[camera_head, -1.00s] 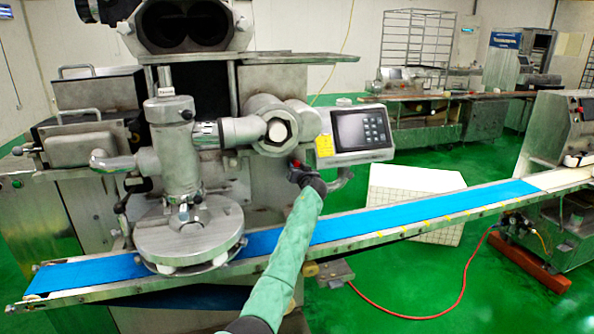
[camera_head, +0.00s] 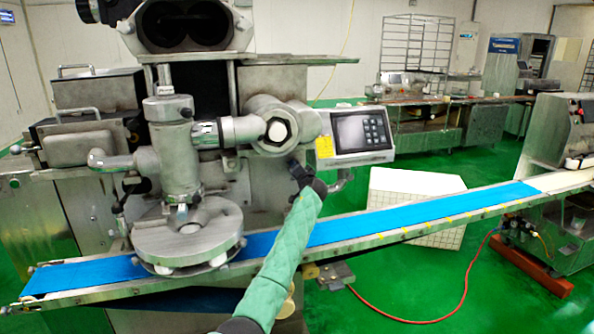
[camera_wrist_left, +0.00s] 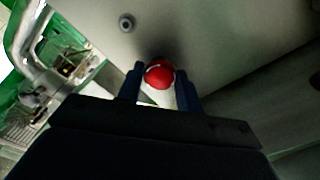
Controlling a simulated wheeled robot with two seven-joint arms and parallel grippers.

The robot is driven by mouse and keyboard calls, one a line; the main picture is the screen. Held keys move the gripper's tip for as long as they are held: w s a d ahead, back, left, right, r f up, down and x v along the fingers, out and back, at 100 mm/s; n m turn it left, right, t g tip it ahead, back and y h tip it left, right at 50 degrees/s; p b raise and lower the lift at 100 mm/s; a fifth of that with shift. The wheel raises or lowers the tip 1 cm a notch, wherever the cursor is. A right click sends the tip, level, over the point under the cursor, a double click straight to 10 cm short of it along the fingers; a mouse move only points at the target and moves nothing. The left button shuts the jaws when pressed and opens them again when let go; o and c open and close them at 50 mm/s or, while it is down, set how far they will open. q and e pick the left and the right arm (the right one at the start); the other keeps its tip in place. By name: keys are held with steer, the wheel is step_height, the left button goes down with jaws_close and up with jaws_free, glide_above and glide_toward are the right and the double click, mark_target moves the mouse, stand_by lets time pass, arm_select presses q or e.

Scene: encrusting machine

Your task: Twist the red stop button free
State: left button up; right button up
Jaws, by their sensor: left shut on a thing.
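The red stop button (camera_wrist_left: 159,74) shows in the left wrist view as a round red knob on a grey metal panel, with a pale ring around part of it. My left gripper (camera_wrist_left: 160,80) has a dark finger on each side of it and is shut on it. In the head view my left gripper (camera_head: 297,170) is at the machine's front, just below and left of the control screen (camera_head: 361,130). There the gripper hides the button. My right gripper is not in view.
A blue conveyor belt (camera_head: 400,210) runs below and behind my left forearm. The round metal plate (camera_head: 187,235) and nozzle column (camera_head: 176,150) stand to the left. A small bolt (camera_wrist_left: 126,22) is on the panel near the button.

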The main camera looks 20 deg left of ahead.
arm_select(q)
steer(key=shift+a+r, duration=0.1)
steer(key=shift+r, duration=0.05)
stand_by(0.3)
steer(key=o, duration=0.8)
steer(key=shift+o, duration=0.9)
steer(key=shift+w, duration=0.1)
steer(key=b+v, duration=0.1)
steer(key=v, duration=0.6)
steer(key=shift+s+d, duration=0.2)
steer(key=shift+s, duration=0.15)
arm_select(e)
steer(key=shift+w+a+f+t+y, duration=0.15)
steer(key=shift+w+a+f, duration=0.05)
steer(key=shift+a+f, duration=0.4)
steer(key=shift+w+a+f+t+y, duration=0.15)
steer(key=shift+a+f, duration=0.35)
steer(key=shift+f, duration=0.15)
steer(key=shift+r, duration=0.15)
